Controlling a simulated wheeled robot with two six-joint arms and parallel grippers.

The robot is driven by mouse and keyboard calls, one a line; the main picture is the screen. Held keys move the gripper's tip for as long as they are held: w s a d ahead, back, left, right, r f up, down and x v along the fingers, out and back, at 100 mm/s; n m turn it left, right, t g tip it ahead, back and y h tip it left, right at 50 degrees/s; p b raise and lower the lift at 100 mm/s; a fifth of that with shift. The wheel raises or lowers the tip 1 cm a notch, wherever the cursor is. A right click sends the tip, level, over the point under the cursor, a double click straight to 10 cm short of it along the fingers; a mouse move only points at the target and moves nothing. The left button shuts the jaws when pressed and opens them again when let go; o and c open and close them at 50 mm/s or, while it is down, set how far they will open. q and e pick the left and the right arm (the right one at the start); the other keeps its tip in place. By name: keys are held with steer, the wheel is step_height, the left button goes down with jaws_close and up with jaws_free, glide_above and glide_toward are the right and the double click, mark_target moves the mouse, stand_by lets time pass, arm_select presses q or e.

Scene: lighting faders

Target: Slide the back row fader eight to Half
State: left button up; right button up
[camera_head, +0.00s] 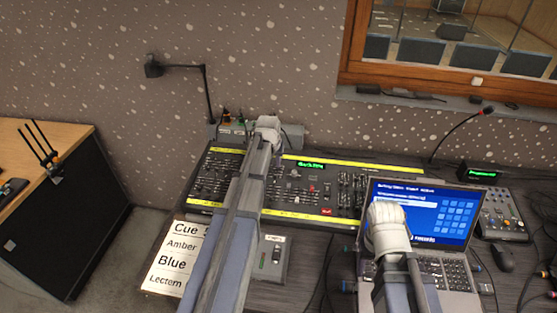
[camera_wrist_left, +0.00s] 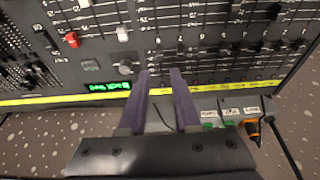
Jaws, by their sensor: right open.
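The lighting console (camera_head: 335,197) is a black desk edged with yellow strips, dotted with many small faders. In the left wrist view its panel (camera_wrist_left: 100,60) appears with the wall side at the bottom. A white cap (camera_wrist_left: 122,33) and a red cap (camera_wrist_left: 72,40) stand near a green display (camera_wrist_left: 109,87). I cannot read which fader is number eight. My left gripper (camera_wrist_left: 160,72) is over the console's back edge, its two purple fingers apart with nothing between them. In the head view its arm hides part of the console. My right gripper (camera_head: 388,225) is in front of the laptop, fingers hidden.
A laptop (camera_head: 420,208) and a small mixer (camera_head: 502,212) stand to the right. A cue sheet (camera_head: 175,258) and a small one-fader box (camera_head: 272,258) lie at the front. A lamp (camera_head: 205,95) rises behind. Labelled boxes (camera_wrist_left: 230,108) with plugs sit behind the console.

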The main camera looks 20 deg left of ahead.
mark_target(275, 175)
arm_select(q)
steer(key=shift+f, duration=0.1)
arm_select(e)
steer(key=shift+f, duration=0.1)
arm_select(q)
steer(key=b+x, duration=0.8)
steer(key=shift+w+f, duration=0.15)
steer(key=shift+f, duration=0.2)
arm_select(e)
step_height(275, 175, down, 8)
steer(key=shift+f, duration=0.15)
arm_select(q)
steer(key=shift+c, duration=0.3)
jaws_close()
steer(key=shift+w, duration=0.1)
steer(key=shift+w+a+r, duration=0.1)
steer(key=shift+w+a, duration=0.1)
steer(key=shift+w, duration=0.5)
steer(key=shift+w+a+r, duration=0.1)
steer(key=shift+w+a, duration=0.05)
steer(key=shift+w, duration=0.55)
steer(key=shift+o, duration=0.2)
jaws_free()
